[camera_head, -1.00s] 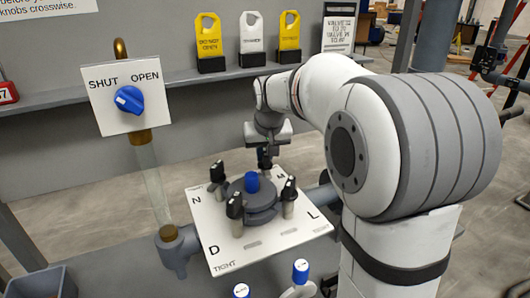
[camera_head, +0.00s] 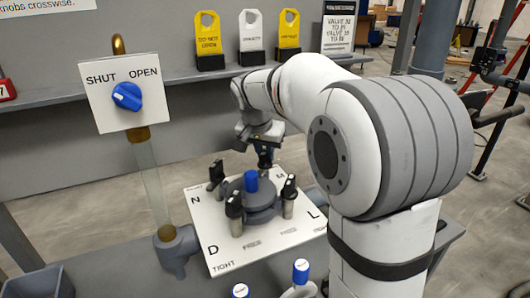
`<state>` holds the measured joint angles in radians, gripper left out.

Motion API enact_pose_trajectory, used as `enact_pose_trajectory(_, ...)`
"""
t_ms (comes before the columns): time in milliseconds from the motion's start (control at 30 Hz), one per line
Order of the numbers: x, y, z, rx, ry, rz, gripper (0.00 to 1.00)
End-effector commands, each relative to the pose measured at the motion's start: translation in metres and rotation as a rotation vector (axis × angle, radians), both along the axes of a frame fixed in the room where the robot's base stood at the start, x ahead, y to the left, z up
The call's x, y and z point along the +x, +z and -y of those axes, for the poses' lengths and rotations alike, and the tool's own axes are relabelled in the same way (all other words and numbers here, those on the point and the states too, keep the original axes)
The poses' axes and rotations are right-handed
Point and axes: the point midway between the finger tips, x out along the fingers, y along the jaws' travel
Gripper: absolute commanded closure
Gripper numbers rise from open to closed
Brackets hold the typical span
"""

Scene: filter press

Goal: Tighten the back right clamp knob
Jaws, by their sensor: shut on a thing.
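The filter press stands on a white plate (camera_head: 222,262) marked with letters and the word TIGHT. It has a round grey lid (camera_head: 262,207) with a blue cap (camera_head: 251,181) in the middle. Dark clamp knobs surround it: back left (camera_head: 216,172), front left (camera_head: 235,206), front right (camera_head: 289,187) and back right (camera_head: 265,157). My gripper (camera_head: 264,148) is at the back right knob, pointing down, and is shut on it. The gripper hides the knob's top, and its exact angle is hard to tell.
A SHUT/OPEN panel with a blue valve knob (camera_head: 127,97) stands at the left. Tags (camera_head: 251,38) stand on the back shelf (camera_head: 190,82). Two blue-topped fittings (camera_head: 301,272) are at the front. A grey bin (camera_head: 40,285) is at the lower left.

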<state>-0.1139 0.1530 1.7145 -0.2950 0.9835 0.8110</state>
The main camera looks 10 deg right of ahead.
Motion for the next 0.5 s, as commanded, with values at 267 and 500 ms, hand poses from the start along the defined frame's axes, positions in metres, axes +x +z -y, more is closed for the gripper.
enact_pose_trajectory(267, -0.0002, 0.0, -0.0006, 0.002, -0.005, 0.0, 1.0)
enact_pose_trajectory(500, -0.0001, 0.0, -0.0004, 0.002, -0.004, 0.0, 0.72)
